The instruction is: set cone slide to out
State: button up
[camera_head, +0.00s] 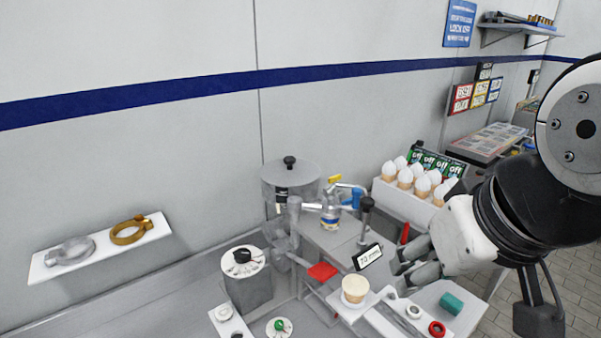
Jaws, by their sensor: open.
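A pale, cup-shaped cone (355,289) stands upright on a small white plate (343,310) at the lower middle. I take this plate to be the cone slide, but no out mark is readable on it. My gripper (404,268) is open and empty. Its grey fingers point left, a little to the right of the cone and apart from it in the picture. The gripper and its arm cover part of the bench behind them.
A red paddle (322,271) sits left of the cone, and a small display (368,256) stands behind it. A black-knobbed lever (367,206) rises behind the display. White-topped cones (412,178) fill a rack. A red ring (437,328) and teal cylinder (452,303) lie right.

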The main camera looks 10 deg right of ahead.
aim_at(351, 313)
jog(key=k+u, duration=0.2)
jog(key=u, duration=0.2)
jog(key=k+u, duration=0.2)
jog(key=u, duration=0.25)
